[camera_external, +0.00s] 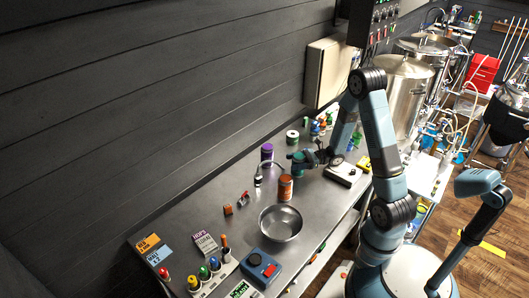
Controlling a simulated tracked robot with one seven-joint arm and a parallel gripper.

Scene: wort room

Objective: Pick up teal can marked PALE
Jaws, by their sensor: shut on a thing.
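A teal can (295,156) shows partly at the end of my arm, above the steel bench. My gripper (300,160) is shut on it. The jaws hide part of the can, and its marking is too small to read. I cannot tell whether its base touches the bench.
A purple can (266,152) stands close to the left, an orange can (285,188) is nearer the camera, and a white and green can (292,137) is behind. A steel bowl (281,223) and a blue device (261,268) sit on the bench toward the camera.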

